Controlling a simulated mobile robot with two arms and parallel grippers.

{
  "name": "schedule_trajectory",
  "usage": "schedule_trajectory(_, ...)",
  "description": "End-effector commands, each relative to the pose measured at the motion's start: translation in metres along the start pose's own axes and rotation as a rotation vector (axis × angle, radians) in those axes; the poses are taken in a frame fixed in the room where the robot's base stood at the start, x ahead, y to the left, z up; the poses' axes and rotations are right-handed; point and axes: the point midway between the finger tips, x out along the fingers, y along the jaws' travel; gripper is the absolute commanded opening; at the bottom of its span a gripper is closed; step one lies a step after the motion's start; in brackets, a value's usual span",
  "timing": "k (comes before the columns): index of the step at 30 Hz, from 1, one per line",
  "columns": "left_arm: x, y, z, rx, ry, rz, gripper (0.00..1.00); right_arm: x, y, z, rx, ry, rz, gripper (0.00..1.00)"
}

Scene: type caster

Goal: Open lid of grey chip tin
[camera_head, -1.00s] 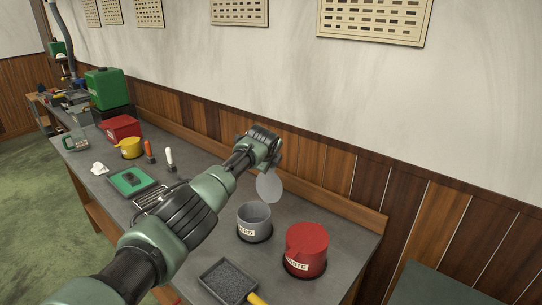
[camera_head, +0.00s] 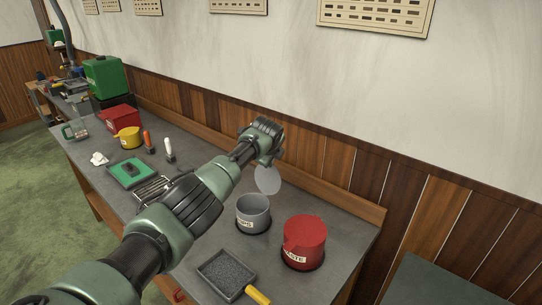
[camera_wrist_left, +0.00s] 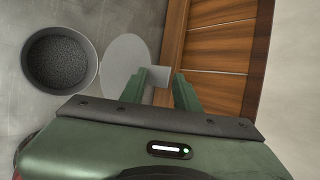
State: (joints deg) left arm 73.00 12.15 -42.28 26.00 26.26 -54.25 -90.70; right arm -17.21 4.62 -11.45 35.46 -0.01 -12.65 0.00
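The grey chip tin (camera_head: 250,222) stands upright on the bench with its mouth uncovered. In the left wrist view the tin (camera_wrist_left: 27,62) shows dark grainy chips inside. Its round grey lid (camera_head: 268,181) is raised steeply on the far right side of the tin. The lid also shows in the left wrist view (camera_wrist_left: 122,58), beside the tin's mouth. My left gripper (camera_head: 272,158) is at the lid's upper edge. My right gripper is not visible.
A red waste tin (camera_head: 305,240) stands close right of the grey tin. A dark tray with a yellow handle (camera_head: 225,273) lies in front. A green tray (camera_head: 130,172), two upright tools and a yellow pot (camera_head: 128,138) are farther left. The wood-panelled wall (camera_head: 330,160) rises just behind.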

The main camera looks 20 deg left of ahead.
Motion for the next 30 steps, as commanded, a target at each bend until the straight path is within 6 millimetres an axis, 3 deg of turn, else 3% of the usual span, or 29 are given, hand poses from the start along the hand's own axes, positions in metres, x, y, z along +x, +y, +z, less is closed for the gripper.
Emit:
schedule_trajectory(17,-0.005,-0.007,0.004,0.000,-0.004,-0.018,0.25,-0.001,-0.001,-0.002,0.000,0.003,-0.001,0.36)
schedule_trajectory(30,-0.042,-0.005,0.004,-0.001,-0.004,-0.017,0.25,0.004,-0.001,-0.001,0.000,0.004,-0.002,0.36)
